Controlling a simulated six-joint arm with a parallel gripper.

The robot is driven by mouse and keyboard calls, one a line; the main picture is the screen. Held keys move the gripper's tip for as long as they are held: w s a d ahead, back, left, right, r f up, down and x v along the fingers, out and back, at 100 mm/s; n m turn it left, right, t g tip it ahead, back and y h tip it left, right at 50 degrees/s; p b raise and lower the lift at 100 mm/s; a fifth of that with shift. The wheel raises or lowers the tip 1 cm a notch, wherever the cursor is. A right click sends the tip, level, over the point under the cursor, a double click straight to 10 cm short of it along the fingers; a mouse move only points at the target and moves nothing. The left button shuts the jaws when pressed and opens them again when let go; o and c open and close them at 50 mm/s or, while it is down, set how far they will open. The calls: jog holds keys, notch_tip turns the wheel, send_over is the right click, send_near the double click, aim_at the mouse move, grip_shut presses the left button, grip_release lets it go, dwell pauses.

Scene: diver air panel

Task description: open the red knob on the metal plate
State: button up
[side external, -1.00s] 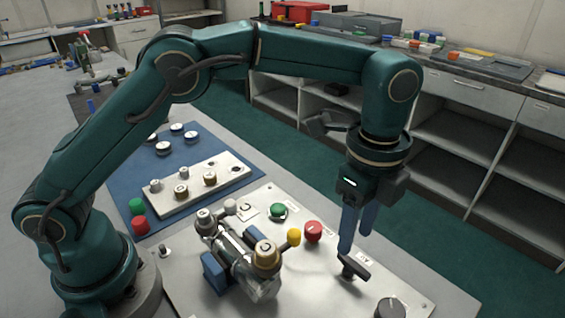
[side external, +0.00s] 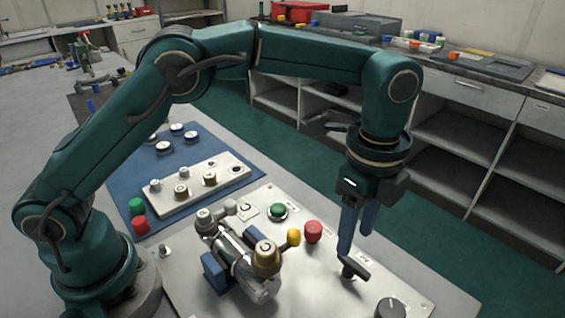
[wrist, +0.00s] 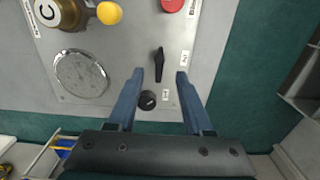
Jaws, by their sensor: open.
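The red knob (side external: 313,231) stands on the metal plate (side external: 315,290), left of my gripper in the side view. In the wrist view the red knob (wrist: 172,4) is cut by the top edge, beyond the fingertips. My gripper (side external: 356,243) is open with blue fingers pointing down. In the wrist view its fingertips (wrist: 160,72) stand apart, with a black lever handle (wrist: 159,63) showing between them. That black lever (side external: 355,267) is right below the fingers in the side view. Whether the fingers touch it I cannot tell. Nothing is held.
A yellow knob (side external: 293,237) on a silver valve body (side external: 240,262) is left of the red knob. A green knob (side external: 278,210) is behind it. A round black knob (side external: 390,308) sits near the plate's front. A blue mat (side external: 200,145) lies farther back.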

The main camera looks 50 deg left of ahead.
aim_at(315, 226)
jog(key=shift+o, duration=0.7)
jog(key=a+n, duration=0.4)
jog(key=a, duration=0.1)
jog(key=w+a+f+n, duration=0.1)
jog(key=a+n, duration=0.2)
jog(key=shift+a+f, duration=0.1)
jog(key=shift+a, duration=0.05)
jog(key=shift+a+f, duration=0.1)
jog(key=shift+f, duration=2.35)
grip_shut()
